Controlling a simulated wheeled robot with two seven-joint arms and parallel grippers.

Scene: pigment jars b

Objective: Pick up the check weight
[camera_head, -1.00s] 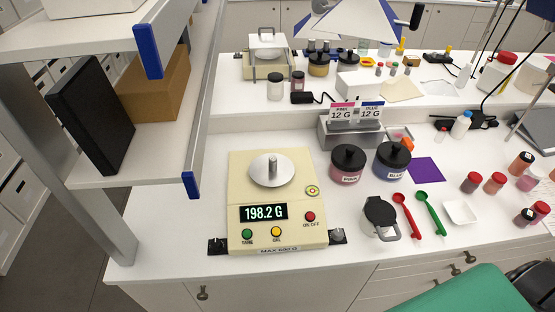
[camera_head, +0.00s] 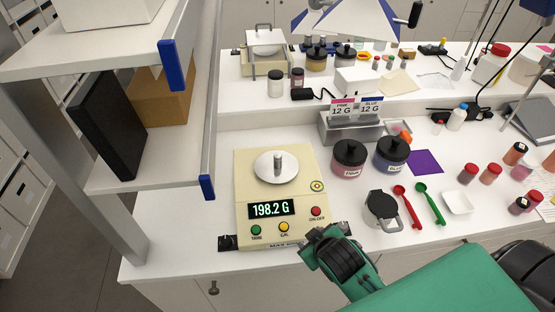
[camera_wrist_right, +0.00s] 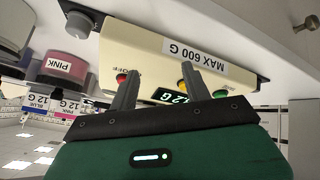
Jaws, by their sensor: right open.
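The check weight, a small metal cylinder with a knob (camera_head: 278,161), stands upright on the round steel pan (camera_head: 266,173) of the cream scale (camera_head: 244,207). The scale's display (camera_head: 271,209) reads 198.2 G. My right gripper (camera_head: 318,238) is at the scale's front right corner, apart from the weight. In the right wrist view its two fingers (camera_wrist_right: 160,84) are spread and empty before the scale's front face (camera_wrist_right: 150,50), labelled MAX 600 G. The weight does not show in that view. My left gripper is out of view.
Pink (camera_head: 349,160) and blue (camera_head: 391,155) jars with black lids stand right of the scale. A metal shelf unit (camera_head: 150,160) rises on the left.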

